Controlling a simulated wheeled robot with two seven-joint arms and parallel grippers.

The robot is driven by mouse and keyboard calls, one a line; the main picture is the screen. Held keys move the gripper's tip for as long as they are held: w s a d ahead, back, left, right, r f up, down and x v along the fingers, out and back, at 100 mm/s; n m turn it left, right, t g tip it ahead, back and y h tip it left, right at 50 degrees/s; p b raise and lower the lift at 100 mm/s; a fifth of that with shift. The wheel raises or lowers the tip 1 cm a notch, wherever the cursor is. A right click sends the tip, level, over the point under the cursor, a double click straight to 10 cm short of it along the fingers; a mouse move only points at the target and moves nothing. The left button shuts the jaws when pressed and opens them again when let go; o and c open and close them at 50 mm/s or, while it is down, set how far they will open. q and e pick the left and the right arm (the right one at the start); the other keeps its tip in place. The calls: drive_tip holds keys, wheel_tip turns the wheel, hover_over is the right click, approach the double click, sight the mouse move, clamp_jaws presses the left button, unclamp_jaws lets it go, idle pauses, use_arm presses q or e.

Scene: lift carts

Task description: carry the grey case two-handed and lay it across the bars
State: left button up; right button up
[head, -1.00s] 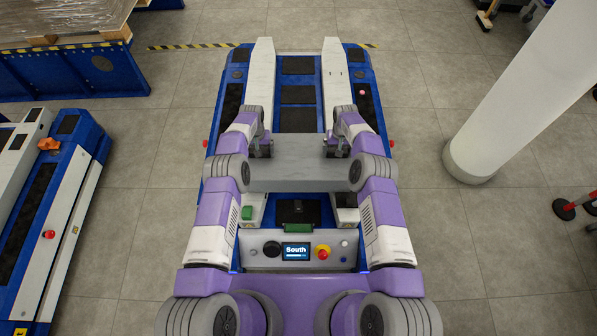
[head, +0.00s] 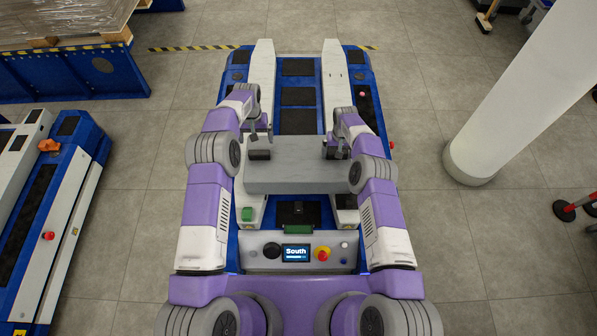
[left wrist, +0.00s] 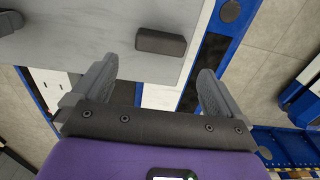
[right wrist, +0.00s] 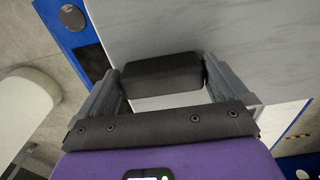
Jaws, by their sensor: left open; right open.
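The grey case (head: 298,168) lies across the two light bars, the left bar (head: 262,75) and the right bar (head: 336,85), near their close end. It has a dark handle block at each end. My left gripper (head: 258,135) is open and apart from the left handle (head: 259,155); in the left wrist view that handle (left wrist: 160,41) sits ahead of the spread fingers (left wrist: 155,85). My right gripper (head: 335,147) is open, with its fingers (right wrist: 163,85) on either side of the right handle (right wrist: 160,74). Whether they touch it, I cannot tell.
The bars belong to a blue lift cart with a control panel (head: 297,252) reading South. Another blue cart (head: 60,210) stands at the left, and a loaded pallet (head: 65,25) at the back left. A white column (head: 510,95) rises at the right.

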drive_tip(key=shift+r, duration=0.15)
use_arm(q)
wheel_tip(320, 180, up, 2)
drive_tip(key=shift+r, duration=0.1)
use_arm(e)
wheel_tip(320, 180, up, 12)
drive_tip(key=shift+f, duration=0.2)
idle(0.6)
